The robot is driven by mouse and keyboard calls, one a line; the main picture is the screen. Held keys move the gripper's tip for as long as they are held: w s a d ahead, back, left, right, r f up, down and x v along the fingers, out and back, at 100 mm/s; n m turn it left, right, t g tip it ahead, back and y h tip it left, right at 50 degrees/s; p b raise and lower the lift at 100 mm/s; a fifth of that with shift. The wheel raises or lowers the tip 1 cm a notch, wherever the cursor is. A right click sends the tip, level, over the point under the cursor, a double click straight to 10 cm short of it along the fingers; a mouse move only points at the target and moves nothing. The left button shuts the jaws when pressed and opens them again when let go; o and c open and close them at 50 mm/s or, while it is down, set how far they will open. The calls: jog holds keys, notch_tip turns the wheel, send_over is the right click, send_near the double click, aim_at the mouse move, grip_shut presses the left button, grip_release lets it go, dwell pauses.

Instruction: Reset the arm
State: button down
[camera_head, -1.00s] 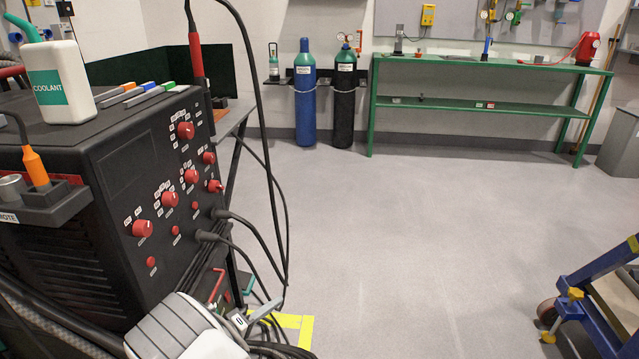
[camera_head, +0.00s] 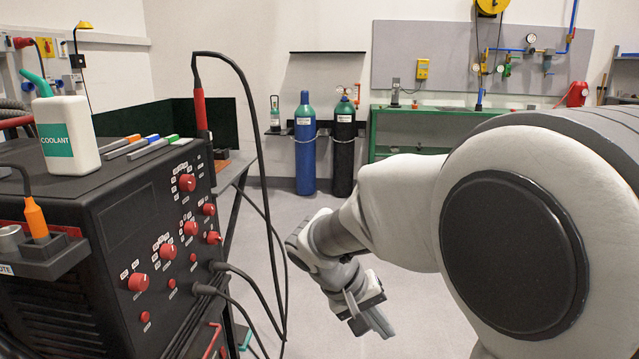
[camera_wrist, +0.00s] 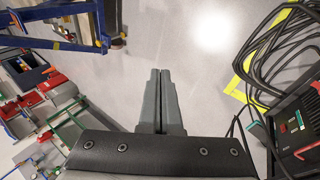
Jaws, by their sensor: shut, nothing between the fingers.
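My gripper (camera_head: 372,318) hangs at the end of my arm in the lower middle of the head view, over the grey floor and to the right of the black machine. In the wrist view my gripper (camera_wrist: 160,80) has its two grey fingers together with nothing between them, pointing over bare floor. My white arm fills the right side of the head view and hides part of the green bench.
The black welding machine (camera_head: 120,230) stands at left with a coolant bottle (camera_head: 66,140) on top. Its cables (camera_head: 265,215) hang near my gripper. Gas cylinders (camera_head: 305,150) and a green bench (camera_head: 400,130) stand behind. The wrist view shows a blue frame (camera_wrist: 60,28) and coiled cables (camera_wrist: 270,50).

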jog(key=s+d+r+t+y, duration=0.2)
jog(key=s+r+y, duration=0.15)
jog(key=s, duration=0.55)
jog(key=s+d+r+t+y, duration=0.1)
jog(key=s+r+t+y, duration=0.2)
jog(key=s, duration=0.5)
notch_tip(320, 180, up, 30)
jog(key=g+p, duration=0.1)
jog(key=p, duration=2.7)
jog(key=shift+s+m+p, duration=0.15)
jog(key=shift+m+p, duration=0.15)
